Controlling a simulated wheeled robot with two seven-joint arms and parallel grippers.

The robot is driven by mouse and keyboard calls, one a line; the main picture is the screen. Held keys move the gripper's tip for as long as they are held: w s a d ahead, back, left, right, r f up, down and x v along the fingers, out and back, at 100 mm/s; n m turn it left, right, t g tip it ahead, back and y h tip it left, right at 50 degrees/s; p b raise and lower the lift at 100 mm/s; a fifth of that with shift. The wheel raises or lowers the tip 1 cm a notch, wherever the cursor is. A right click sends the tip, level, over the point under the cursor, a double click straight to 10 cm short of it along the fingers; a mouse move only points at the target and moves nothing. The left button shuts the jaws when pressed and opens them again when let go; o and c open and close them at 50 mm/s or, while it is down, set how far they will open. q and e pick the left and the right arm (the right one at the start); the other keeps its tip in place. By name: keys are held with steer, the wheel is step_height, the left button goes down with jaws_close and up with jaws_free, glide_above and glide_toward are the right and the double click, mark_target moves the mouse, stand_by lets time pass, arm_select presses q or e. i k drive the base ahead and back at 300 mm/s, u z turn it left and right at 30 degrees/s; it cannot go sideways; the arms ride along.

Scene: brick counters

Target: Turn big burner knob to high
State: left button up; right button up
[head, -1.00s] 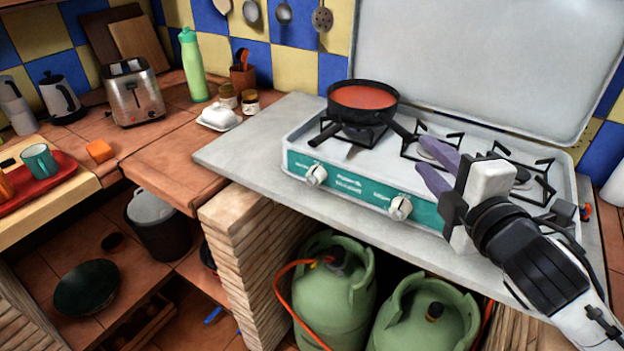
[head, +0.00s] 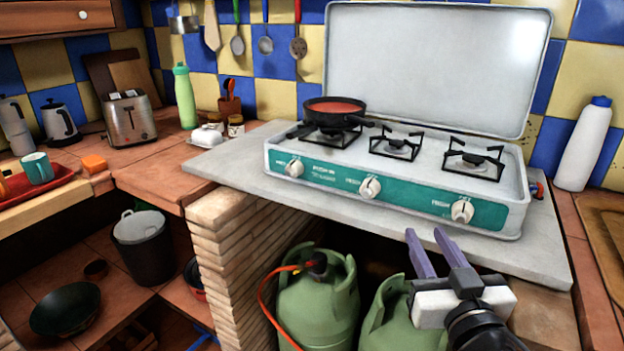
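The gas stove (head: 400,205) has a teal front panel with three white knobs: a left knob (head: 294,168), a middle knob (head: 370,187) and a right knob (head: 462,210). I cannot tell from their size which one is the big burner's knob. A pan of red sauce (head: 335,108) sits on the left burner. The middle burner (head: 396,146) and right burner (head: 472,159) are bare. My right gripper (head: 430,240) is open and empty, its two purple fingers apart, below and in front of the panel between the middle and right knobs. It touches no knob. My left gripper is out of view.
The raised stove lid (head: 430,70) stands behind the burners. Green gas bottles (head: 318,305) stand under the grey slab (head: 240,155), with a brick pillar (head: 240,240) to their left. A white bottle (head: 584,145) stands at right. The space before the panel is clear.

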mark_target(298, 166)
steer(key=z, duration=3.2)
steer(key=k, duration=2.35)
steer(key=u, duration=2.2)
steer(key=i, duration=1)
steer(key=z, duration=0.05)
